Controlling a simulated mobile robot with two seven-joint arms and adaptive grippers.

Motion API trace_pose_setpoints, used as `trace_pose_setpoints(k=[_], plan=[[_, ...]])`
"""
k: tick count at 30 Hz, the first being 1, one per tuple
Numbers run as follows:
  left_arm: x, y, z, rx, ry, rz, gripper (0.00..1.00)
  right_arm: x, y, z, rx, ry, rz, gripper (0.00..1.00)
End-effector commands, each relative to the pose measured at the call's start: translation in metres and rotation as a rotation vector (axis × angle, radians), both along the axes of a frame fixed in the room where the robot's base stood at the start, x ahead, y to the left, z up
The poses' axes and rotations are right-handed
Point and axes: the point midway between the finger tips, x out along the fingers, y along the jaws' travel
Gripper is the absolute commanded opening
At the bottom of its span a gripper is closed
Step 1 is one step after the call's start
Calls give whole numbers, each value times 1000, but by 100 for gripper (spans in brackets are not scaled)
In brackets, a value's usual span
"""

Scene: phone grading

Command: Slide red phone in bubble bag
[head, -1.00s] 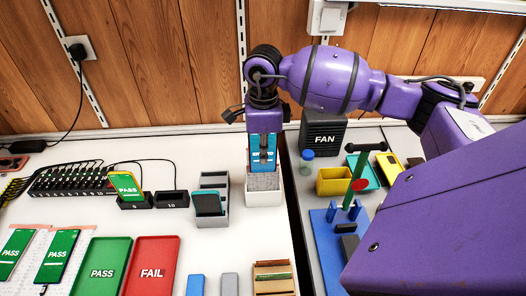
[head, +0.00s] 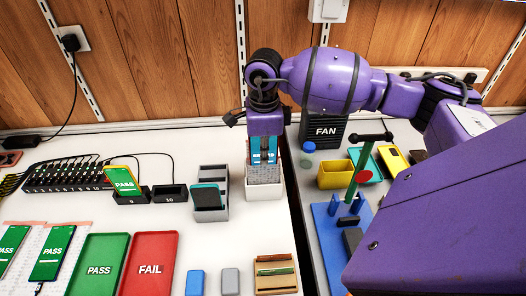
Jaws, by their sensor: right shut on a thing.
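My right gripper (head: 264,139) points down over a white holder (head: 264,192) near the back edge of the white table. It is shut on the phone (head: 263,156), which shows a light blue face below the gripper; I see no red on it. The grey textured bubble bag (head: 264,174) stands upright in the holder, directly under the gripper. The phone's lower edge meets the top of the bag and its lower part is out of sight; how deep it sits I cannot tell. My left gripper is not in view.
A grey stand with a dark phone (head: 208,197) is left of the holder. A green PASS tray (head: 99,268) and red FAIL tray (head: 150,268) lie front left.

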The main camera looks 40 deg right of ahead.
Motion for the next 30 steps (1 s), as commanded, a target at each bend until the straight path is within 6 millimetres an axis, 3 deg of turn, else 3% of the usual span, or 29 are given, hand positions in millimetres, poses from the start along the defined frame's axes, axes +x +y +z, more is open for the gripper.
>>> trace_pose_setpoints(k=[12,13,18,30], plan=[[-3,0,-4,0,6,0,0,0,0,-5,0,0,0,0],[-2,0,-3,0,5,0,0,0,0,-5,0,0,0,12],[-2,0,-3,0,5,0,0,0,0,-5,0,1,0,31],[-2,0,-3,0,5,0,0,0,0,-5,0,1,0,31]])
